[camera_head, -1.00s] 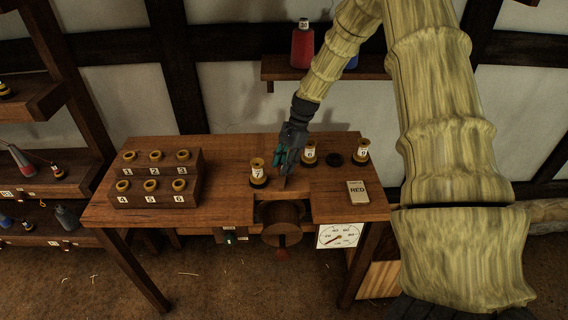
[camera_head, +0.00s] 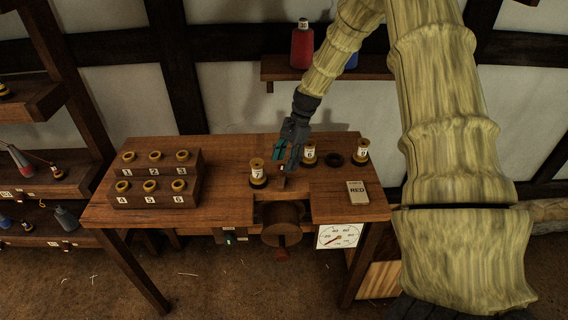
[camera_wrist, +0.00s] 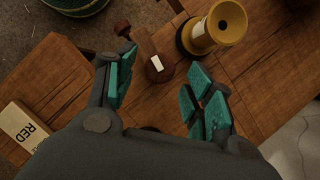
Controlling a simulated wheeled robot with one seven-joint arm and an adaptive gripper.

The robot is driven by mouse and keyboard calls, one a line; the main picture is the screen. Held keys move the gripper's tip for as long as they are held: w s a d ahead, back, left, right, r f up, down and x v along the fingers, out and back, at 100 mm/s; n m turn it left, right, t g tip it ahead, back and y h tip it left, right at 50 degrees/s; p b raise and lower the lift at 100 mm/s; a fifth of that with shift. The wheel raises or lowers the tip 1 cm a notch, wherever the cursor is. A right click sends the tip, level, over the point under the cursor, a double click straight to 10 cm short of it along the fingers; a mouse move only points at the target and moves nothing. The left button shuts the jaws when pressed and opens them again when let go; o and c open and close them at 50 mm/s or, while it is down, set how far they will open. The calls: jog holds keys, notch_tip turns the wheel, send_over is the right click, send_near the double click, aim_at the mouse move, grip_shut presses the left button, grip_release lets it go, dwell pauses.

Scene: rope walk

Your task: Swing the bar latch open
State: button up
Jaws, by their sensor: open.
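My gripper (camera_head: 285,156) hangs over the back middle of the workbench, pointing down. In the wrist view my gripper (camera_wrist: 163,72) has its fingers spread, with nothing held. A reddish-brown wooden bar (camera_wrist: 142,46), which looks like the bar latch, lies in the gap ahead of the fingertips. It has a round knob at its far end and a white mark at its near, rounded end. I cannot tell whether a finger touches it. In the head view the gripper hides most of it.
A yellow spool numbered 7 (camera_head: 257,173) stands left of the gripper; one also shows close to the right finger (camera_wrist: 217,27). Another spool (camera_head: 309,153) stands close right. The RED card (camera_head: 357,192) lies front right. A numbered rack (camera_head: 155,190) fills the left side. A dial (camera_head: 338,236) hangs in front.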

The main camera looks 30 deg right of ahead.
jog(key=shift+v, duration=2.95)
